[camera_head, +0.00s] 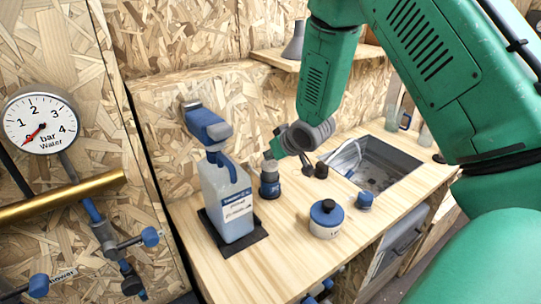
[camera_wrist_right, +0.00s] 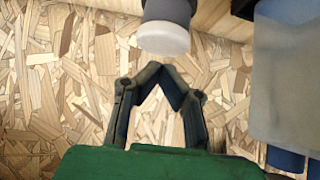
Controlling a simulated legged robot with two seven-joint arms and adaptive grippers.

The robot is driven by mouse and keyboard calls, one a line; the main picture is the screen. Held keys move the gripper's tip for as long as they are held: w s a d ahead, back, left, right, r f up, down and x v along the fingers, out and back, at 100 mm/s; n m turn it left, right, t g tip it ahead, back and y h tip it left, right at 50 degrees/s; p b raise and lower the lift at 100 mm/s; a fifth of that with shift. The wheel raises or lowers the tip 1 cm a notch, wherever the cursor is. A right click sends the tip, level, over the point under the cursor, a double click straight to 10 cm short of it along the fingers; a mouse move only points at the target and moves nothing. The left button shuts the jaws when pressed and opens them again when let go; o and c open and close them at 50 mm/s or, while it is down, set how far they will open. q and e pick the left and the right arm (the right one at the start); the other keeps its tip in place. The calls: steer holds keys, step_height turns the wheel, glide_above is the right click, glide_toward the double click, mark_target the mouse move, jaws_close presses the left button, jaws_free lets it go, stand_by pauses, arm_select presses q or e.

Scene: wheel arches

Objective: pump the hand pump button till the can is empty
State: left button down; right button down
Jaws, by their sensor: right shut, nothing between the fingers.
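A translucent can (camera_head: 228,205) with a white label and blue handle stands upright on a black mat (camera_head: 245,243) on the wooden counter. A blue pump-like unit (camera_head: 207,124) with a grey end sits above it, by the wall. I cannot tell which part is the button. My right gripper (camera_head: 268,154) is to the right of the can, above a small dark-blue bottle (camera_head: 269,186), apart from the can. In the wrist view its fingers (camera_wrist_right: 160,68) meet at the tips, empty. A grey cylinder with a pale end (camera_wrist_right: 164,38) is just beyond them. My left gripper is out of view.
A round white container with a blue lid (camera_head: 326,222) and a small blue cap (camera_head: 364,200) stand on the counter. A metal sink (camera_head: 398,160) is at the right. A pressure gauge (camera_head: 41,122) and brass pipe (camera_head: 60,198) are at the left.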

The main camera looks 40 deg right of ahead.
mark_target(273, 167)
steer(key=shift+f, duration=0.1)
steer(key=shift+f, duration=0.15)
steer(key=shift+f+b, duration=1.3)
steer(key=shift+f, duration=0.75)
steer(key=shift+r+p, duration=2.05)
steer(key=shift+r, duration=0.2)
